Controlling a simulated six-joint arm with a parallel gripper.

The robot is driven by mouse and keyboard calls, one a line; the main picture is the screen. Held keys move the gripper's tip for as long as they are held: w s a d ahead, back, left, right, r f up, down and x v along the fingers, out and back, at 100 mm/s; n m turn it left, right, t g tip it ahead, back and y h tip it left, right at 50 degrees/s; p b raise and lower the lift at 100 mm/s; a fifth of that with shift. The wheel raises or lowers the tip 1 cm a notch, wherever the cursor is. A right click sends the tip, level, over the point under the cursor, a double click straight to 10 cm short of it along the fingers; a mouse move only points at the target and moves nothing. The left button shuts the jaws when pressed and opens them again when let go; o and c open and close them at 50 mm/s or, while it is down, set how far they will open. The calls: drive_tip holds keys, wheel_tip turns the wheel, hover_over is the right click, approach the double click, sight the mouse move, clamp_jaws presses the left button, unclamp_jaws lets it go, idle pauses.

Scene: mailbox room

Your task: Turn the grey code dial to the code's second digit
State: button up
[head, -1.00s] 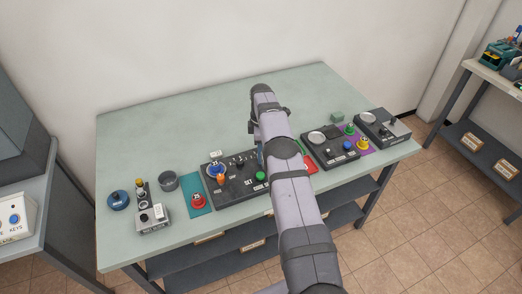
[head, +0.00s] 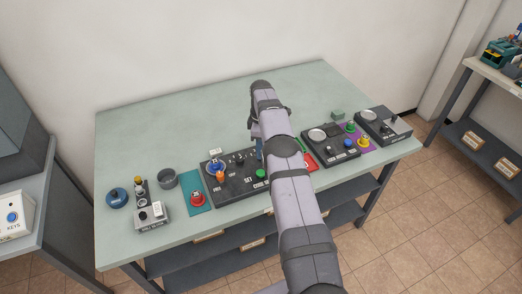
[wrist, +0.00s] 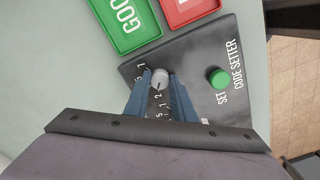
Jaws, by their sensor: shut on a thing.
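The grey code dial (wrist: 160,77) sits on the black code setter panel (wrist: 205,52) in the wrist view. My gripper (wrist: 160,80) is shut on it, with one blue finger on each side. Some white digits show around the dial, and the fingers cover others. I cannot tell which digit the dial points to. A green SET button (wrist: 218,78) stands right of the dial, clear of the fingers. In the head view my arm and gripper hide the dial, and the code is not readable.
A green tray marked GOOD (wrist: 124,22) and a red tray (wrist: 190,10) lie beyond the panel. In the head view a red button (head: 197,198) stands left of the black panel, and another control panel (head: 330,148) stands to the right. The back of the table is clear.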

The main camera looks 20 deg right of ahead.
drive_tip(key=m, duration=0.3)
drive_tip(key=shift+m+b, duration=0.3)
drive_tip(key=shift+b, duration=0.05)
drive_tip(key=m, duration=0.3)
drive_tip(key=shift+m, duration=0.3)
drive_tip(key=m, duration=0.6)
drive_tip(key=shift+m, duration=0.4)
drive_tip(key=o, duration=1.1)
drive_tip(key=shift+c, duration=0.2)
drive_tip(key=shift+r+p, duration=0.5)
drive_tip(key=shift+r, duration=3.2)
